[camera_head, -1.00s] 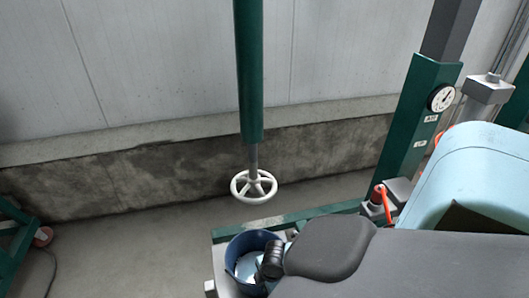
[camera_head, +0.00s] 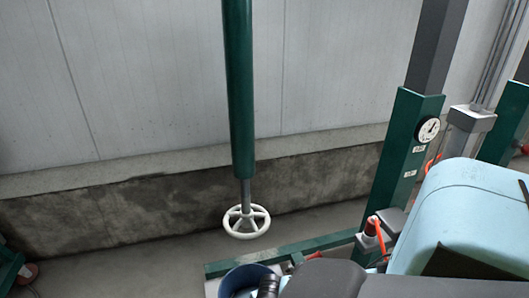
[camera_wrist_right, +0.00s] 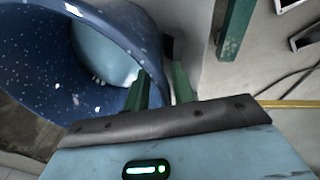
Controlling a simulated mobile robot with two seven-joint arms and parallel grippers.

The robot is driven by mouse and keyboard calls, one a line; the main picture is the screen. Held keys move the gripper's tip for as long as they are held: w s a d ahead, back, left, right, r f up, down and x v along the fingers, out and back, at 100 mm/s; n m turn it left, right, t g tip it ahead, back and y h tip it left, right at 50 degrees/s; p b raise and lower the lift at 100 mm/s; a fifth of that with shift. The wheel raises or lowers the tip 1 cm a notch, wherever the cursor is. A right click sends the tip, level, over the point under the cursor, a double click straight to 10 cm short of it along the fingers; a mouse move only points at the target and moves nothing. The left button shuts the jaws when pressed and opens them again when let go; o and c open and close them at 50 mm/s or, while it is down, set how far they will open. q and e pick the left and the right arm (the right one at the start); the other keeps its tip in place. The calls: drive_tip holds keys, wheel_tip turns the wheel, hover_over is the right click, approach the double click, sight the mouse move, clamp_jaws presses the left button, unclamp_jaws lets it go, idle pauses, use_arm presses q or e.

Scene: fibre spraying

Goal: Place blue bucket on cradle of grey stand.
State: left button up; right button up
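The blue bucket (camera_head: 247,279) shows at the bottom edge of the head view, cut off below. In the right wrist view the bucket (camera_wrist_right: 45,80) is large at the upper left, dark blue with white specks, its mouth facing the camera. My right gripper (camera_wrist_right: 162,85) has its two green fingers close together at the bucket's wall, one over the mouth and one outside, seemingly pinching the rim. My dark arm covers the bucket's right side in the head view. A pale grey part beside the bucket (camera_head: 212,288) may belong to the grey stand; no cradle can be made out. My left gripper is out of view.
A green column with a white handwheel (camera_head: 246,222) hangs behind the bucket. A green beam (camera_head: 285,253) runs behind it towards a green post with a gauge (camera_head: 428,129). An orange-red handle (camera_head: 372,228) stands at the post's foot. Open floor (camera_head: 130,258) lies left.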

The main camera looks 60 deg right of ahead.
wheel_tip(320, 180, up, 11)
drive_tip(key=s+p, duration=0.1)
drive_tip(key=p, duration=0.1)
drive_tip(key=shift+s+p, duration=0.35)
drive_tip(key=shift+p, duration=0.05)
drive_tip(key=shift+s, duration=0.1)
drive_tip(key=s+a+f+m+t+y, duration=0.25)
drive_tip(key=s+a+f+m, duration=0.2)
drive_tip(key=s+a, duration=0.9)
drive_tip(key=s+a+r+m+t, duration=0.2)
drive_tip(key=s+m, duration=0.3)
drive_tip(key=s, duration=0.6)
drive_tip(key=shift+a+r+m+h, duration=0.35)
drive_tip(key=shift+a+r, duration=0.2)
drive_tip(key=shift+r, duration=0.1)
